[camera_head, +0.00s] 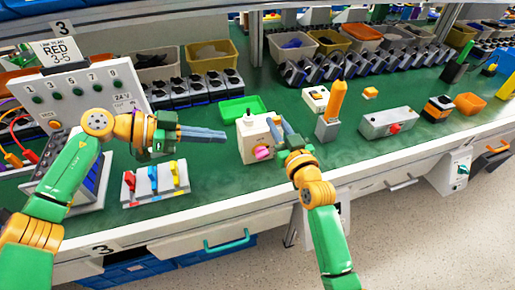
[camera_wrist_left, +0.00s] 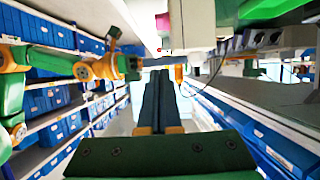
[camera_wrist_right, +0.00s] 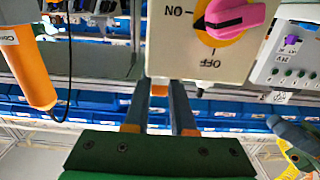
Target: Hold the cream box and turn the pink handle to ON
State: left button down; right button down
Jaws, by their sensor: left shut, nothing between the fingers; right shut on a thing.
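The cream box (camera_head: 246,142) stands on the green bench top, with the pink handle (camera_head: 263,153) on its front. In the right wrist view the box face (camera_wrist_right: 165,50) appears upside down. There, the handle's (camera_wrist_right: 240,15) black pointer aims left, close to the ON mark, and away from OFF. My right gripper (camera_head: 279,122) is shut on the cream box at its right side; its fingers (camera_wrist_right: 164,88) reach the box edge. My left gripper (camera_head: 225,136) is shut and empty, left of the box and apart from the handle. The handle also shows in the left wrist view (camera_wrist_left: 162,21).
A green tray (camera_head: 242,108) lies behind the box. An orange-handled tool (camera_head: 337,102) stands in a grey holder to the right, near a grey box with a red button (camera_head: 388,123). A panel with coloured switches (camera_head: 155,183) lies front left.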

pick_arm(q)
send_over(262, 156)
jog(key=a, duration=0.3)
notch_tip(262, 156, down, 4)
jog(key=r, duration=0.1)
jog(key=f, duration=0.1)
jog(key=d+f, duration=0.1)
jog(key=f, duration=0.1)
jog(key=shift+s+d, duration=0.15)
jog(key=shift+d, duration=0.1)
jog(key=shift+d+f, duration=0.2)
jog(key=shift+f, duration=0.5)
jog(key=shift+w+d+f+g+y, duration=0.2)
jog(key=shift+d+g+y, duration=0.15)
jog(key=shift+y, duration=0.45)
jog(key=shift+d+y, duration=0.2)
jog(key=shift+y, duration=0.5)
jog(key=shift+d, duration=0.1)
pick_arm(e)
jog(key=shift+s, duration=0.1)
